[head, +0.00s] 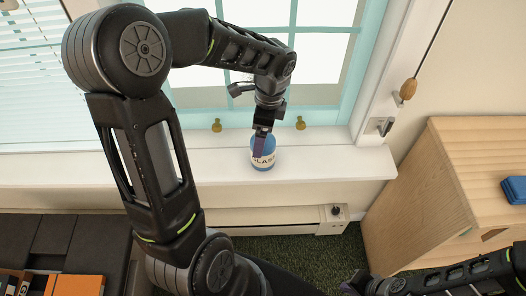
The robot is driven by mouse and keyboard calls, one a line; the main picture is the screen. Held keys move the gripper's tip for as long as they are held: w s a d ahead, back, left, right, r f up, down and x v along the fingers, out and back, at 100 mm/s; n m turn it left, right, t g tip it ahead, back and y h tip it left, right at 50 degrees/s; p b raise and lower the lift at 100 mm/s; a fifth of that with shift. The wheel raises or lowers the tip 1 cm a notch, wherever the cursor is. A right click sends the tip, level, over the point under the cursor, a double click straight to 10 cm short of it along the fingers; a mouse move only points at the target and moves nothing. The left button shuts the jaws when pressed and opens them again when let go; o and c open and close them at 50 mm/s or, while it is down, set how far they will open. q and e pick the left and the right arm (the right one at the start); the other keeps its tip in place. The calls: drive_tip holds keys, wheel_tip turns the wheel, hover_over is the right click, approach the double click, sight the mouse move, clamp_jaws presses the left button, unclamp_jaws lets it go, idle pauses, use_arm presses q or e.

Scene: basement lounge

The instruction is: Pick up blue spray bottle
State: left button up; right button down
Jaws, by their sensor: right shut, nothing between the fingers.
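The blue spray bottle (266,161) stands on the white window sill below the teal window frame. It has a white label with dark letters, partly covered.
The white sill (330,165) has free room either side of the bottle. Brass window fittings (300,123) stand behind it. A wooden cabinet (415,200) with a blue item (514,190) is at right. A dark shelf with orange items (78,285) is at lower left.

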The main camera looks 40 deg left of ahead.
use_arm(q)
clamp_jaws()
idle(0.9)
